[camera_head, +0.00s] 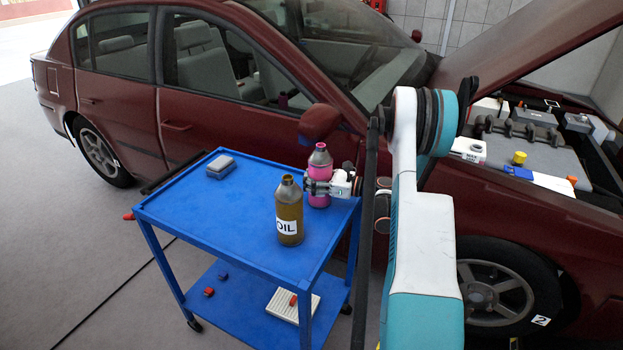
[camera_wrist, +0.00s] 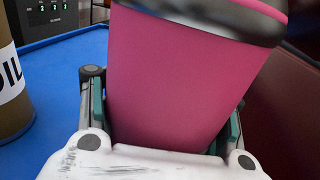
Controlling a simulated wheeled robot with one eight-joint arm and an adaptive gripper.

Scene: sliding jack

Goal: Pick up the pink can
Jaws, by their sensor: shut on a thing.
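A brown oil bottle (camera_head: 289,215) stands on the cart just left of and nearer than the can; it also shows in the wrist view (camera_wrist: 12,95). A grey box (camera_head: 221,167) lies at the back left. A dark red car (camera_head: 190,110) with raised hood is behind the cart.

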